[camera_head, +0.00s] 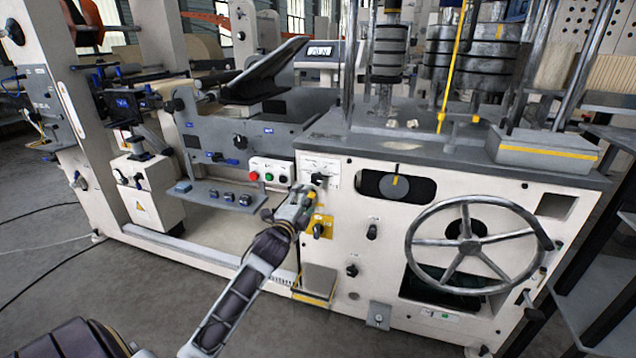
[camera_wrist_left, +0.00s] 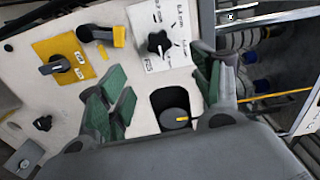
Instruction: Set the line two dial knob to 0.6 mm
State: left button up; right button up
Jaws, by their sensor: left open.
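The dial plate (camera_head: 321,168) is a white card with a scale on the cream machine front. In the left wrist view, the plate (camera_wrist_left: 176,22) carries mm marks and a black lobed knob (camera_wrist_left: 157,43). The marks are turned and too small to read surely, so I cannot tell the knob's setting. My left gripper (camera_head: 300,203) is just below and left of the plate in the head view. In the left wrist view, its green-padded fingers (camera_wrist_left: 160,88) are open and empty, with the knob beyond them, apart from the pads. My right gripper is out of view.
A yellow plate with a black switch (camera_wrist_left: 62,68) and a yellow handle (camera_wrist_left: 118,36) are close by. A dark slot holds a grey dial (camera_head: 395,187). A large handwheel (camera_head: 470,245) stands out at right; push buttons (camera_head: 268,176) are at left.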

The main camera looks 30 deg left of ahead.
pick_arm(q)
jog(key=shift+w, duration=0.1)
jog(key=b, duration=0.2)
send_near(318, 181)
jog(key=shift+d+x, duration=0.3)
jog(key=shift+x, duration=1)
jog(key=shift+a+x, duration=0.15)
jog(key=shift+x, duration=0.7)
jog(key=shift+a+x, duration=0.15)
jog(key=shift+x, duration=0.65)
jog(key=shift+w+a+b, duration=0.1)
jog(key=shift+w+b, duration=0.2)
jog(key=shift+w, duration=0.2)
jog(key=shift+x, duration=0.95)
jog(key=shift+w+a+b, duration=0.2)
jog(key=shift+w+b, duration=0.2)
jog(key=shift+w, duration=0.25)
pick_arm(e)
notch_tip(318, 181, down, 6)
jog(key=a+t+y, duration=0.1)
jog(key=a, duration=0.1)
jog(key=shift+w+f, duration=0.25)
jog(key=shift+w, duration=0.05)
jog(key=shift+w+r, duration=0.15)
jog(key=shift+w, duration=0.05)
